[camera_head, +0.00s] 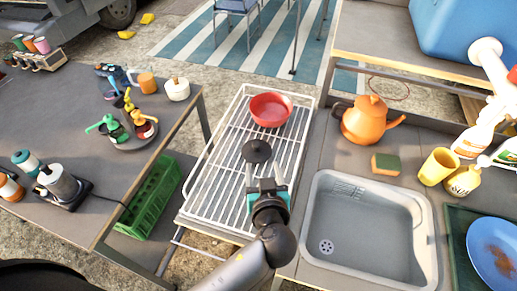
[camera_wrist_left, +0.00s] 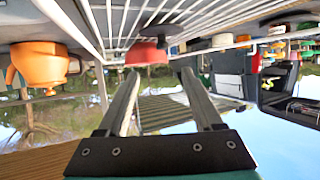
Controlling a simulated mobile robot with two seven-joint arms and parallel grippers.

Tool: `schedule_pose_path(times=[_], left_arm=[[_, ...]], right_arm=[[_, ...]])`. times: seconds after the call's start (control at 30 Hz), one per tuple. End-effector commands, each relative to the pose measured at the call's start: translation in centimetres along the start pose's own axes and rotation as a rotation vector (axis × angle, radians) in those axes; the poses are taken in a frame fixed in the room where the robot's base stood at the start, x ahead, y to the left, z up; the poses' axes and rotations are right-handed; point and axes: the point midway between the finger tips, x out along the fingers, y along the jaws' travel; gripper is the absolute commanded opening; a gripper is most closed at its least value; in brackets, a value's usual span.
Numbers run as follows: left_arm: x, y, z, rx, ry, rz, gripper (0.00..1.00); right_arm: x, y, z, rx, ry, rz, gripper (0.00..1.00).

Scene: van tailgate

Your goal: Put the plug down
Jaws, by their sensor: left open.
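The plug (camera_head: 257,151), a round black disc, lies on the white wire rack (camera_head: 191,186), just in front of the red bowl (camera_head: 270,110). My left gripper (camera_head: 263,172) is open, its two fingers pointing at the plug from the near side. No plug shows between the fingers. In the left wrist view the open gripper (camera_wrist_left: 160,75) has empty space between its fingers. The red bowl (camera_wrist_left: 146,54) is beyond them, with a small dark thing beside it that may be the plug. My right gripper is not in view.
The sink (camera_head: 365,215) with its drain is right of the rack. An orange kettle (camera_head: 370,121), a sponge (camera_head: 385,164) and a yellow cup (camera_head: 438,166) stand behind it. A green crate (camera_head: 150,198) is left, below the table. Most of the rack is bare.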

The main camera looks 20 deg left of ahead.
Motion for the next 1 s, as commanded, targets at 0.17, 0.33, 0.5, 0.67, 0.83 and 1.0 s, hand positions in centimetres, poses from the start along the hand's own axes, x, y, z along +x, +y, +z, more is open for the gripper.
schedule_pose_path(times=[0.17,0.33,0.5,0.67,0.83,1.0], left_arm=[[3.7,-0.1,0.1,0.002,0.003,-0.002,0.68],[5.9,-0.1,0.2,0.001,0.000,-0.002,0.68],[6.8,-0.1,0.1,0.000,-0.001,-0.002,0.68],[8.7,-0.5,0.2,0.003,0.002,-0.003,0.68],[10.9,-0.6,0.4,0.001,-0.001,-0.002,0.68],[11.8,-0.6,0.4,0.001,-0.004,-0.001,0.68]], right_arm=[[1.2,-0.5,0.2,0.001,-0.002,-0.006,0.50],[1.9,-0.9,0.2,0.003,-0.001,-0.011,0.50],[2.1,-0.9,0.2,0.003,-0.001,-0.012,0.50],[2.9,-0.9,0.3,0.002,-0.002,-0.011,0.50],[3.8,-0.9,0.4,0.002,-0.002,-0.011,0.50],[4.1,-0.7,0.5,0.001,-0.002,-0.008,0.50]])
